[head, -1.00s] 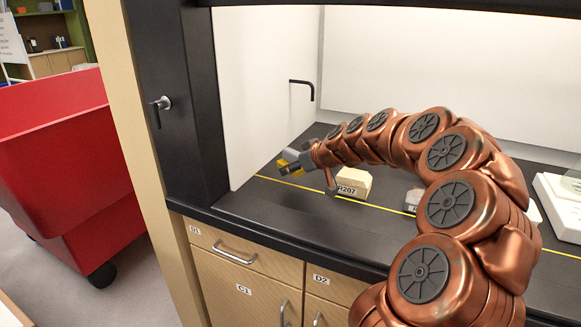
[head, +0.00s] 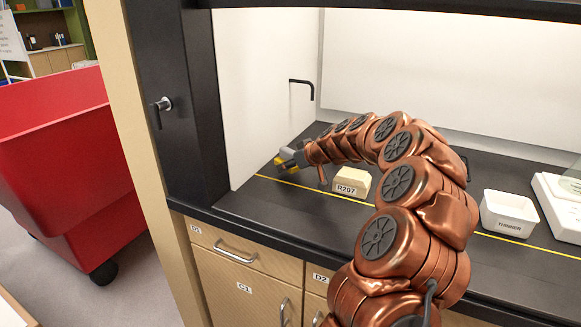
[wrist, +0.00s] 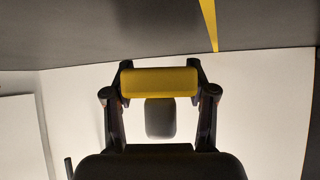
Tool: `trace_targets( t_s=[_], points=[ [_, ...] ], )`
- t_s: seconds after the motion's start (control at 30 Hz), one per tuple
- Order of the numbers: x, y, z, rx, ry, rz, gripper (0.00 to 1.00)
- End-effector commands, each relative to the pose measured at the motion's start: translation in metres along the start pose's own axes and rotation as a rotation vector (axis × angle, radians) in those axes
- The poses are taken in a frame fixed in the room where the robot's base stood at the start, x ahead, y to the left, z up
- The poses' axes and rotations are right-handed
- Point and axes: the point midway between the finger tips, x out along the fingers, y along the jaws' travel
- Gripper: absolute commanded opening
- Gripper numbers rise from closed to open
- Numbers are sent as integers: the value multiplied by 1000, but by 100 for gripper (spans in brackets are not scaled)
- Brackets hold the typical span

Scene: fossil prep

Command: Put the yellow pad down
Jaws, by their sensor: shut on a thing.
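The yellow pad (wrist: 160,82) is a small block held between the two fingers of my gripper (wrist: 160,88) in the wrist view. In the head view my gripper (head: 287,158) is at the far left of the dark worktop, near the white side wall, with a bit of the yellow pad (head: 280,163) showing beside it. My gripper is shut on the pad. The pad appears low over the worktop (head: 262,205); I cannot tell whether it touches the surface.
A cream block labelled R207 (head: 351,182) sits right of my gripper. A white THINNER tub (head: 509,214) stands farther right. A yellow line (head: 290,186) runs along the worktop. A black hook-shaped fitting (head: 303,87) is on the side wall. The front left worktop is bare.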

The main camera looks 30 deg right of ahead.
Motion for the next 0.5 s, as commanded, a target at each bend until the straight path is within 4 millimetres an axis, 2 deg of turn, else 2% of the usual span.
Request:
trace_targets(
  t_s=[0.1, 0.5],
  points=[
    [7, -1, 9, 1, -1, -1, 1],
    [9, 0, 12, -1, 1, 1, 1]
  ],
)
